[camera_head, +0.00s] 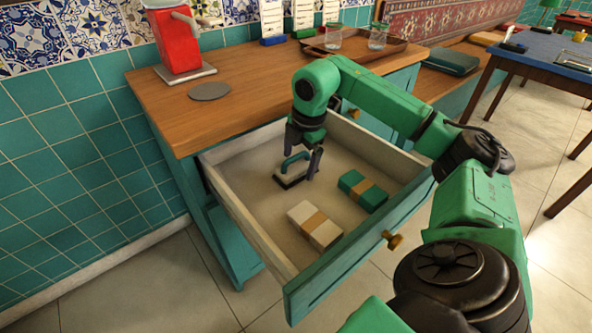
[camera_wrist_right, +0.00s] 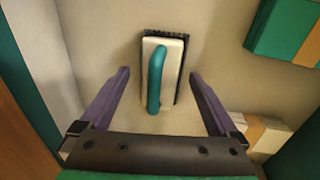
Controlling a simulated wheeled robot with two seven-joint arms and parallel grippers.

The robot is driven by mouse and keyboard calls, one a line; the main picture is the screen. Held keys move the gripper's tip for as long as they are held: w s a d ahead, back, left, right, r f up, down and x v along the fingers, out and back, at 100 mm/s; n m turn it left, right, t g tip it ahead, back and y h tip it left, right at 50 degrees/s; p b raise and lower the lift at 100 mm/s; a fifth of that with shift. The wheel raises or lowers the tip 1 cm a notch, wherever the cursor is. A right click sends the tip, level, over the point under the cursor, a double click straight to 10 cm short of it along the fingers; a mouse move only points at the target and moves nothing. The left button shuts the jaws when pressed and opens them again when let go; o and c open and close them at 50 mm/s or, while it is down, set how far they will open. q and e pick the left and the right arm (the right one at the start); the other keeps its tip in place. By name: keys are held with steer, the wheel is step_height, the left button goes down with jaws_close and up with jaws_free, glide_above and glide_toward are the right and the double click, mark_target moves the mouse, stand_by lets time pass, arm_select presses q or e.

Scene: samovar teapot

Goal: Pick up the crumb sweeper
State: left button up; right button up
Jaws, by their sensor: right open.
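The crumb sweeper (camera_head: 291,173) lies in the open drawer, near the drawer's back left part. It has a white body, dark bristles along its edge and a teal arched handle. In the right wrist view the crumb sweeper (camera_wrist_right: 172,66) is centred ahead of the fingers, with its handle pointing toward me. My right gripper (camera_head: 301,158) is inside the drawer, over the sweeper. In the wrist view my right gripper (camera_wrist_right: 162,90) is open, with one purple finger on each side of the handle's near end, and nothing is between its tips. My left gripper is not in view.
The open drawer (camera_head: 345,275) also holds a green banded bundle (camera_head: 362,190) and a white banded bundle (camera_head: 314,225). The drawer walls stand around the gripper. The wooden counter (camera_head: 240,100) above carries a red machine (camera_head: 175,40), a grey disc (camera_head: 209,91) and a tray with glasses.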

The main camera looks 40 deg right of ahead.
mark_target(299, 157)
steer(key=shift+r, duration=0.15)
jaws_close()
steer(key=shift+r, duration=0.2)
step_height(299, 157, up, 10)
steer(key=p, duration=0.3)
steer(key=shift+f+p, duration=0.25)
steer(key=shift+p, duration=0.1)
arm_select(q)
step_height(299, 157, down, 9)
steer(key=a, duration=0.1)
